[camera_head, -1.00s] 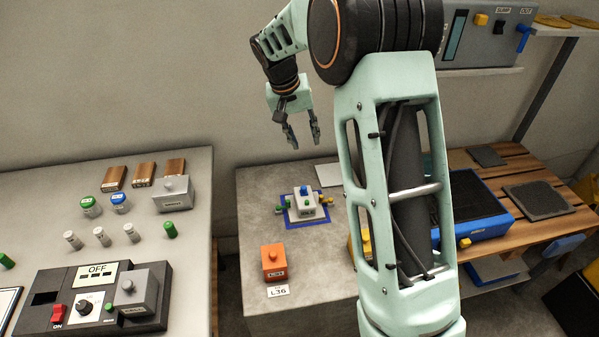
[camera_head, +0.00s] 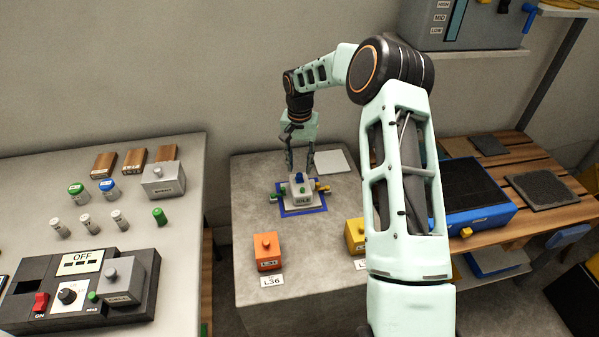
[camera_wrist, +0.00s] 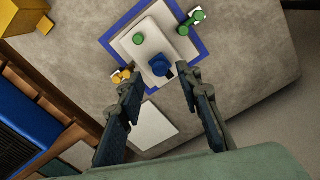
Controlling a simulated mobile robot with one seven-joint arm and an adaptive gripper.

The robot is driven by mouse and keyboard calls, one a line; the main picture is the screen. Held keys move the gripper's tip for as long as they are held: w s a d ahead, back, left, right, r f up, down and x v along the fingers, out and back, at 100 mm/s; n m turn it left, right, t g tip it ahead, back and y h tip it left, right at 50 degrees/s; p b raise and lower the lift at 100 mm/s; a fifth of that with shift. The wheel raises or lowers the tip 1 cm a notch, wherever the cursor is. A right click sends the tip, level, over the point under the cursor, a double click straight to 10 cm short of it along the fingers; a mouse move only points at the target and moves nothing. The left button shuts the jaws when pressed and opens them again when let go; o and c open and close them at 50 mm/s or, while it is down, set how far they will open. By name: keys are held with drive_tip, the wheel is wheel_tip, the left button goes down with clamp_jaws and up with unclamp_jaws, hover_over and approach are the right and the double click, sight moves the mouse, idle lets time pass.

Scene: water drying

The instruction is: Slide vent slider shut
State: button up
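A small grey device (camera_head: 302,197) sits on a blue-bordered square (camera_head: 303,212) on the grey table. In the wrist view, the device (camera_wrist: 150,42) has a blue knob (camera_wrist: 160,66) on top and a green button (camera_wrist: 139,38). A green fitting (camera_wrist: 192,20) and a yellow fitting (camera_wrist: 122,76) stick out at its sides. No part is marked as the vent slider, so I cannot tell which part it is. My gripper (camera_head: 300,168) is open and empty, pointing down at the device. In the wrist view its fingertips (camera_wrist: 158,82) are on either side near the blue knob; contact cannot be told.
A white plate (camera_head: 333,161) lies behind the device. An orange block (camera_head: 267,250) and a yellow block (camera_head: 355,237) stand in front. A blue tray (camera_head: 478,208) is on the wooden bench at right. A control panel (camera_head: 72,290) is on the left table.

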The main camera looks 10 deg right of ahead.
sight(299, 174)
drive_tip(key=shift+f, duration=1.6)
clamp_jaws()
